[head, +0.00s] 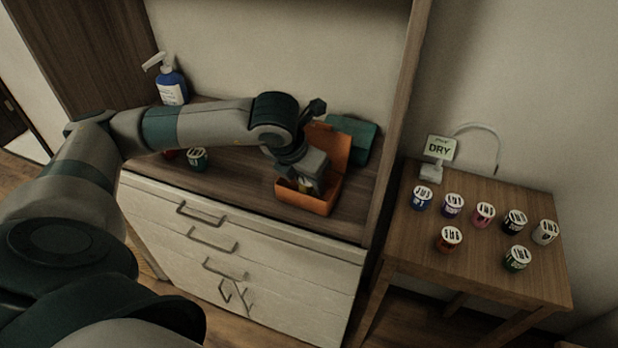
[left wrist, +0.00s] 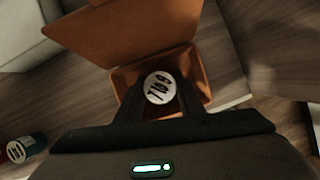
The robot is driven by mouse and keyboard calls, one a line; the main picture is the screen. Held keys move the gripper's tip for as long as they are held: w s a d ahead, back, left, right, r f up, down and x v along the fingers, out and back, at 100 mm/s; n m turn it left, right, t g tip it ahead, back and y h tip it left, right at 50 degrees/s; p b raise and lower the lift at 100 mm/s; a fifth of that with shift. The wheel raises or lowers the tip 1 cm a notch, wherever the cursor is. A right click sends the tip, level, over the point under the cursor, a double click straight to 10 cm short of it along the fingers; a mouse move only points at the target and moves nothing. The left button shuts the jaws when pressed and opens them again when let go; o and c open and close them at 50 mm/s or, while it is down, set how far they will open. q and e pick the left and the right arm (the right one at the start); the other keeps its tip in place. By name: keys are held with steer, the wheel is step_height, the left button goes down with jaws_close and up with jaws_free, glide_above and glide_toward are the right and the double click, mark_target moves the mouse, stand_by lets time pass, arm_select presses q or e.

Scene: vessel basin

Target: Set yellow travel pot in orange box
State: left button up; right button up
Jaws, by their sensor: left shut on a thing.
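The orange box (head: 307,206) stands on the wooden top above the drawers, its lid (head: 330,145) raised at the back. My left gripper (head: 303,184) points down into the box, shut on the yellow travel pot. Only a sliver of the pot's yellow side shows in the head view. In the left wrist view, the pot's round white lid (left wrist: 160,88) with dark marks lies between the fingers, inside the outline of the orange box (left wrist: 122,78). Whether the pot touches the box floor is hidden. My right gripper is not in view.
A green box (head: 361,140) stands behind the orange one. A green pot (head: 197,159) and a partly hidden red pot (head: 168,154) stand to the left; a blue pump bottle (head: 171,88) is behind. The side table (head: 478,270) holds several lidded pots and a DRY sign (head: 440,149).

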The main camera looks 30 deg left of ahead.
arm_select(q)
steer(key=shift+f, duration=0.1)
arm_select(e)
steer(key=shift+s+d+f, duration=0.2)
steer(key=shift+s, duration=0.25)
arm_select(q)
steer(key=o, duration=1)
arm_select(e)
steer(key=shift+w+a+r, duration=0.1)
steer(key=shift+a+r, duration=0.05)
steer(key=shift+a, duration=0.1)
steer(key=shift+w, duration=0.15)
